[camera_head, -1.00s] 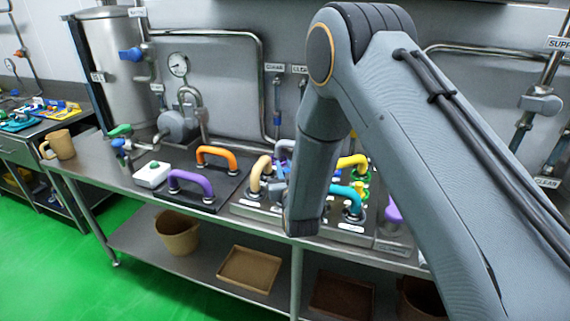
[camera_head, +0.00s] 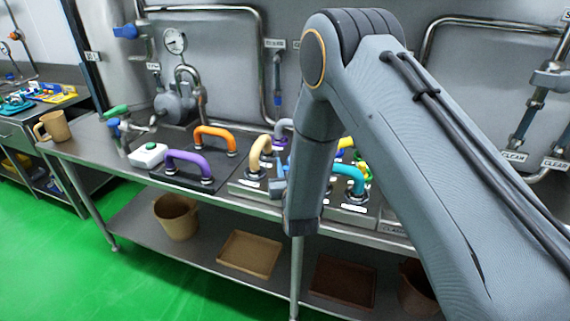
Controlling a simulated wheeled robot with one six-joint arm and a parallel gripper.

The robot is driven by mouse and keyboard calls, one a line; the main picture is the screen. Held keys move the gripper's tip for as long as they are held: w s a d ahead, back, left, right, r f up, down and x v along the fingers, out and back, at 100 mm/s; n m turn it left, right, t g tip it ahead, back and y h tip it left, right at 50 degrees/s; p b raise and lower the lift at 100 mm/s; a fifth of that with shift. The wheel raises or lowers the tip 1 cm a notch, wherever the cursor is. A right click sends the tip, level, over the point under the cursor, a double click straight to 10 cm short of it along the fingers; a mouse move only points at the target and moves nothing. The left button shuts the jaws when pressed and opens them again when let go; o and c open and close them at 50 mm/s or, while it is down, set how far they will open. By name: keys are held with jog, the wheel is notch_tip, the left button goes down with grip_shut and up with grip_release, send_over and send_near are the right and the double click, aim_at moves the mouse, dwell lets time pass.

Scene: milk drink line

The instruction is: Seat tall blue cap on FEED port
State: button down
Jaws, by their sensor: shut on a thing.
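My arm comes down in front of the bench, and its end hides most of my gripper (camera_head: 278,187), of which a small grey part shows left of the last link. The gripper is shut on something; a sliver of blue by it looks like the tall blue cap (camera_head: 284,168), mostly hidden. Both are in front of the panel of ports (camera_head: 245,188) with coloured hose loops. The small port labels cannot be read, so I cannot tell which port is FEED or whether the cap touches one.
Tan (camera_head: 259,152) and teal (camera_head: 349,177) loops stand close around my gripper. Orange (camera_head: 215,135) and purple (camera_head: 188,160) loops and a white button box (camera_head: 148,155) are to the left. A brown jug (camera_head: 54,126) stands at the bench's left end.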

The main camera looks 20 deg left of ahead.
jog(key=c, duration=1.5)
grip_release()
jog(key=shift+c, duration=0.2)
jog(key=b+v, duration=0.2)
jog(key=v, duration=0.4)
jog(key=shift+s+d+f, duration=0.1)
jog(key=shift+s+f, duration=0.05)
jog(key=shift+s, duration=0.05)
jog(key=shift+s+d, duration=0.3)
jog(key=shift+s, duration=0.3)
